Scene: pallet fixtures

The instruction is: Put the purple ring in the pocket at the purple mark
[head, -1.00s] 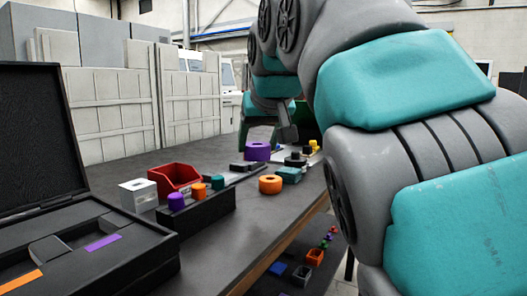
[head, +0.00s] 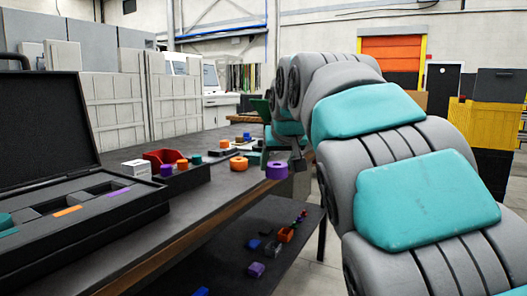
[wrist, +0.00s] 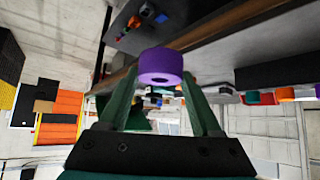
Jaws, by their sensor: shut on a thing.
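The purple ring (head: 277,170) is held in my gripper, past the right edge of the table and clear of its top. In the wrist view the ring (wrist: 160,64) sits between the green fingertips of my gripper (wrist: 160,80), with its hole partly visible. The purple mark (head: 118,192) is a strip on the black open case (head: 125,217) at the left. A dark pocket (head: 100,187) lies beside the mark; its depth and shape are hard to see. The case is well left of my gripper.
A black block with purple and orange pieces, a white box (head: 137,168) and a red bin (head: 160,157) stand beyond the case. An orange ring (head: 239,163) lies near the table edge. The case's upright lid (head: 45,125) stands behind its pockets. Small parts lie on a lower shelf.

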